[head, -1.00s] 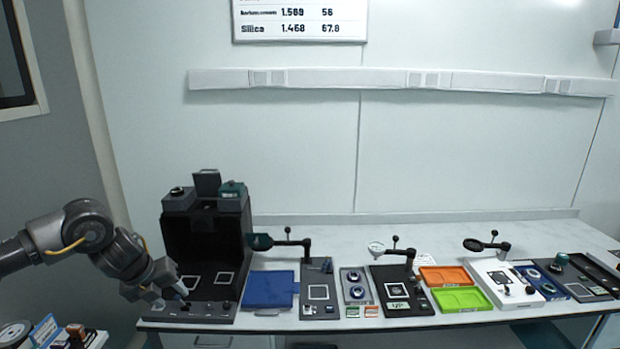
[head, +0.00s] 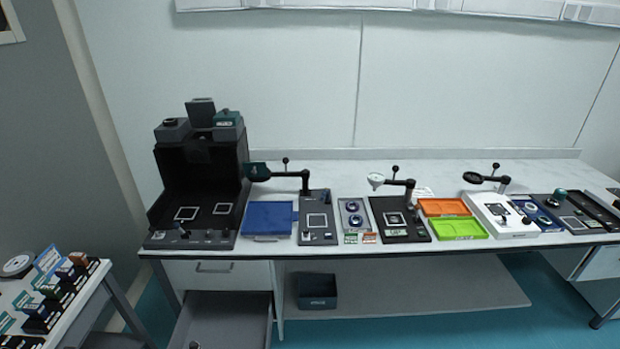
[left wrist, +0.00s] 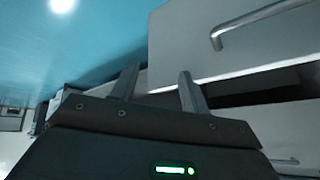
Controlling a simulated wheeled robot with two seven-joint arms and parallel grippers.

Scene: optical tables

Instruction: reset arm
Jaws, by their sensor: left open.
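My left gripper (left wrist: 158,85) shows in the left wrist view with its two fingers apart and nothing between them. It is near a grey drawer front (left wrist: 205,45) with a metal handle (left wrist: 262,20); I see no contact between fingers and handle. The left arm is out of the head view now. My right gripper is in neither view.
The long white table (head: 340,178) holds a black box station (head: 200,170), a blue tray (head: 268,217), an orange tray (head: 443,207) and a green tray (head: 459,228). Below, a drawer (head: 228,310) stands open and a dark bin (head: 317,290) sits on a shelf. A side table (head: 85,305) is at left.

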